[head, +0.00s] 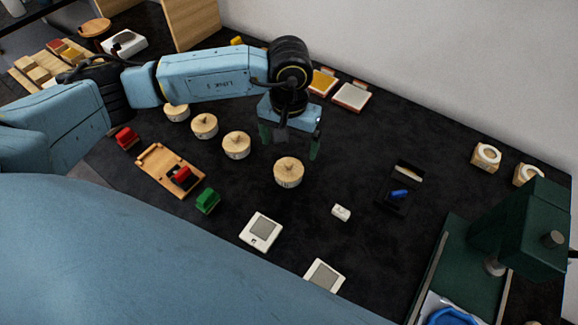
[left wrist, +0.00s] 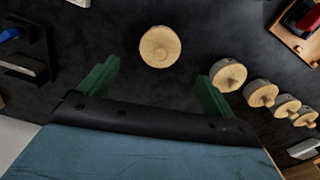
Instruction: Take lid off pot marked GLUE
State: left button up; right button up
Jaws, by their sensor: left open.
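Several round pots with pale wooden knobbed lids stand in a slanting row: the far-left pot (head: 176,113), a second pot (head: 204,126), a third pot (head: 236,146) and the right-end pot (head: 288,173). Each lid is on. Small marks show on the pot sides but are too small to read, so I cannot tell which is GLUE. My left gripper (head: 290,146) points down, open and empty, above and just behind the right-end pot. In the left wrist view, one lidded pot (left wrist: 160,46) lies ahead of the spread green fingers (left wrist: 157,86), apart from them. My right gripper is not in view.
A wooden tray (head: 157,167) with a red stamp, a green block (head: 207,201) and white devices (head: 261,232) lie in front. A black holder (head: 393,204) and a green machine (head: 520,232) stand right. Flat pads (head: 351,97) lie behind the gripper. Dark mat between them is clear.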

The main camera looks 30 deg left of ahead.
aim_at(288, 163)
pick_arm(q)
notch_tip(288, 163, down, 8)
jog(key=shift+s+f+p, duration=0.1)
jog(key=shift+p, duration=0.4)
jog(key=c, duration=1.1)
